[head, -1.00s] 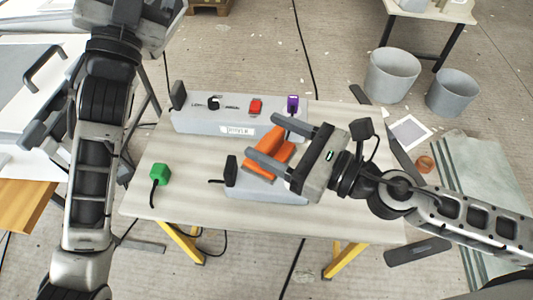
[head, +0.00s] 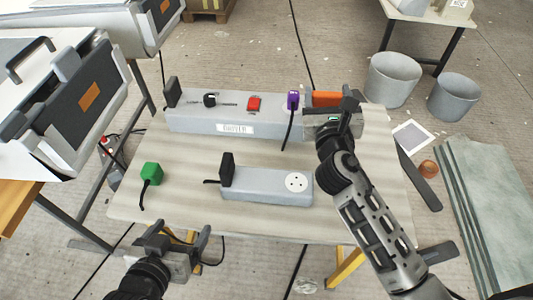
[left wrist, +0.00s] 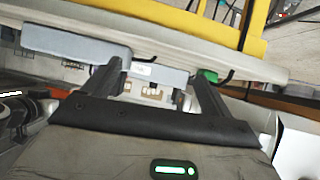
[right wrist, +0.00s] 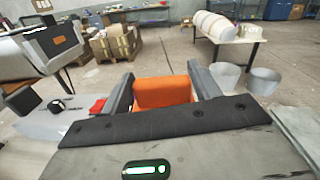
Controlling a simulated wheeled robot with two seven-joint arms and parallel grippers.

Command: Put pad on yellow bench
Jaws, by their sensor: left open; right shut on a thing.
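The orange pad (head: 327,98) is between the fingers of my right gripper (head: 333,104), at the back right of the bench. It also fills the gap between the fingers in the right wrist view (right wrist: 162,92). The gripper is shut on it; I cannot tell whether the pad touches the bench top or the long grey socket block beside it. The yellow bench (head: 375,180) has a pale top and yellow legs. My left gripper (head: 178,232) is open and empty at the bench's front left edge. Its spread fingers show in the left wrist view (left wrist: 155,80).
A long grey block (head: 205,125) with black, red and purple plugs lies along the back. A short socket block (head: 262,183) lies in front, and a green plug (head: 151,172) at left.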

